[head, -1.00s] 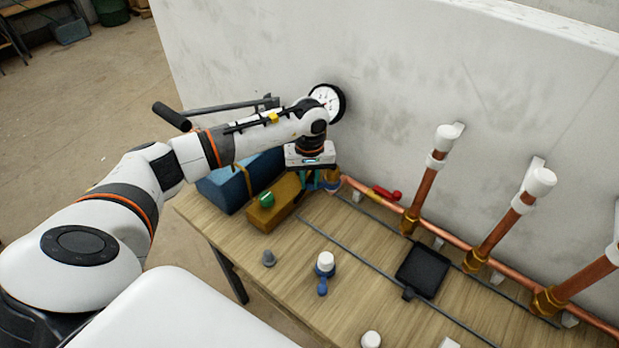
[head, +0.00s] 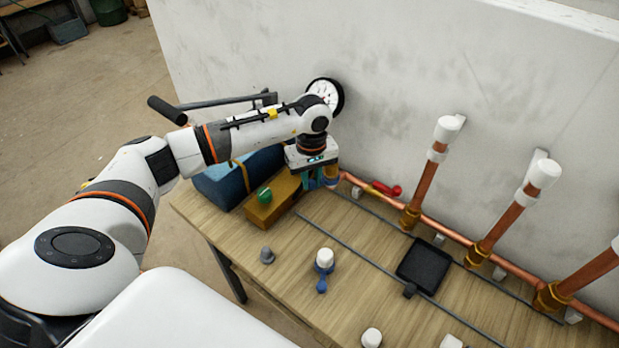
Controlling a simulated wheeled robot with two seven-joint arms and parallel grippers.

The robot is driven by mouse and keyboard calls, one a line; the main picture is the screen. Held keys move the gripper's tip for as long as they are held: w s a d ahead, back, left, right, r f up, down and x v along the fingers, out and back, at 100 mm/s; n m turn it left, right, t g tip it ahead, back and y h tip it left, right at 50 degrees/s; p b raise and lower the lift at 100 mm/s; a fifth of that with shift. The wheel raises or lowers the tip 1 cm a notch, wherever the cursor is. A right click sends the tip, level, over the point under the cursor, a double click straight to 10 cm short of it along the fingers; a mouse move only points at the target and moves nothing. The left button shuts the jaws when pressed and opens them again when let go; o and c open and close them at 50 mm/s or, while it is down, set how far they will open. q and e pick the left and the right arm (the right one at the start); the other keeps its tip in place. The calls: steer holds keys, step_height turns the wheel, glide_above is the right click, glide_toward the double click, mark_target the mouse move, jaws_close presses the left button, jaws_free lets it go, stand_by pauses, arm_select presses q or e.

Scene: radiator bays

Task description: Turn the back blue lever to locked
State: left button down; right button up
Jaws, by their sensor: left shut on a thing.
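My left gripper (head: 315,182) points down at the back of the bench, at the left end of the copper pipe. Its teal fingers are shut on the back blue lever, which is mostly hidden; only a bit of blue shows by the fingers, beside the brass valve fitting (head: 331,172). The lever's exact angle cannot be told. A second blue lever (head: 322,281) with a white cap stands nearer the front, apart from the gripper. My right gripper is not in view.
A brown block with a green knob (head: 264,195) and a blue box (head: 222,187) sit just left of the gripper. A red lever (head: 386,189) lies along the copper pipe (head: 445,228) to the right. A black tray (head: 425,265) is farther right.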

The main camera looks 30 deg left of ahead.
arm_select(q)
steer(key=shift+w+d+n+b, duration=0.1)
steer(key=shift+d+n+b, duration=0.75)
steer(key=shift+n, duration=0.6)
steer(key=shift+s+d+n+b, duration=0.1)
steer(key=shift+d+n+b, duration=0.7)
steer(key=shift+n, duration=0.7)
steer(key=shift+w+d+n+b, duration=0.1)
steer(key=shift+d+n+b, duration=0.7)
steer(key=shift+n, duration=0.65)
steer(key=shift+w, duration=0.1)
steer(key=shift+n, duration=0.3)
steer(key=c, duration=1.3)
jaws_free()
steer(key=shift+o, duration=0.2)
step_height(320, 180, up, 12)
steer(key=b, duration=0.3)
